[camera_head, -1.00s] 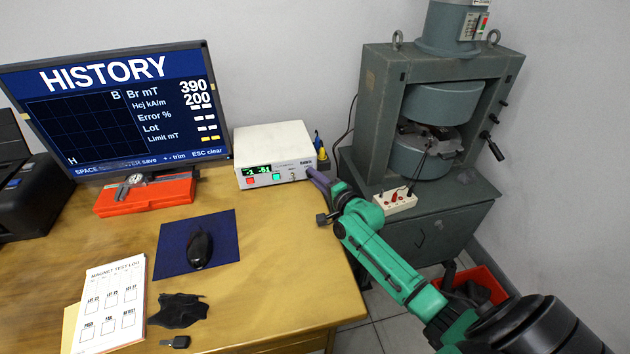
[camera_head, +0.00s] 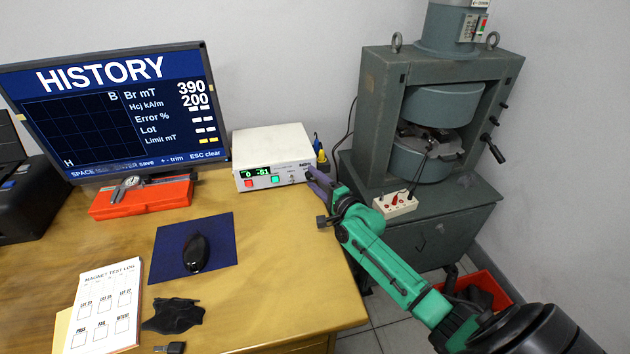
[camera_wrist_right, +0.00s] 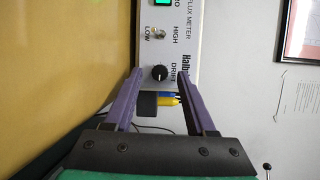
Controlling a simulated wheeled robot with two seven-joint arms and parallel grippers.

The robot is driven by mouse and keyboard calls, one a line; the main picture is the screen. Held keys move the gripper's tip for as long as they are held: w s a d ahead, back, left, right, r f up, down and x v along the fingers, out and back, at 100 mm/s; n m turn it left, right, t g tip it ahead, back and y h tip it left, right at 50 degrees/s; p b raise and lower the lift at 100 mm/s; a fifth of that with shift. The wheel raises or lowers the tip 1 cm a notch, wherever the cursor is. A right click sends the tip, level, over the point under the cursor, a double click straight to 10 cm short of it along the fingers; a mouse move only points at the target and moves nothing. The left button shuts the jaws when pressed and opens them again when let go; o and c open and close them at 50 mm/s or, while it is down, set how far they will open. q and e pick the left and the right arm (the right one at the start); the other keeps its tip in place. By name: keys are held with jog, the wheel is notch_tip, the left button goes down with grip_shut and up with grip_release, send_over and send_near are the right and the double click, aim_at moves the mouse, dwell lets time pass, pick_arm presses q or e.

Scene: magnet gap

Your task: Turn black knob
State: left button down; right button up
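The black knob (camera_wrist_right: 160,73) is round and sits on the white front panel of the flux meter, beside the word DRIFT, in the right wrist view. The flux meter (camera_head: 270,143) is a white box at the back right of the desk in the head view. My right gripper (camera_wrist_right: 160,80) has purple fingers, one on each side of the knob, with a visible gap on both sides. In the head view the right gripper (camera_head: 314,181) is at the meter's right front corner and partly hides the knob there. My left gripper is not in view.
A toggle switch (camera_wrist_right: 157,33) is near the knob. A yellow-and-blue item (camera_head: 321,158) stands right of the meter. A red case (camera_head: 140,198), a mouse (camera_head: 196,252) on a blue mat and a grey press (camera_head: 372,110) are nearby. The desk front of the meter is clear.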

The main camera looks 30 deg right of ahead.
jog(key=s+d, duration=0.2)
jog(key=s, duration=1.2)
jog(key=shift+s+r+p, duration=0.2)
jog(key=shift+p, duration=0.15)
jog(key=s+d+f+n+g+h+p, duration=0.1)
jog(key=s+d+f+n+g+p, duration=0.3)
jog(key=f, duration=0.8)
jog(key=s+a+f+n+g+h+b, duration=0.1)
jog(key=s+f+n+g+h, duration=0.15)
jog(key=s+f, duration=0.6)
jog(key=s+a+f+n+g+p, duration=0.1)
jog(key=s+a+f+n+g, duration=0.2)
jog(key=s+f, duration=0.3)
jog(key=s+a+f+n+g+p, duration=0.1)
jog(key=s+a+f+n+g, duration=0.2)
jog(key=s+f+n, duration=0.3)
jog(key=s+a+f+n+g+y+p, duration=0.1)
jog(key=s+a+f+n+g, duration=0.3)
jog(key=s+f, duration=0.3)
jog(key=s, duration=0.4)
jog(key=shift+s+f, duration=0.25)
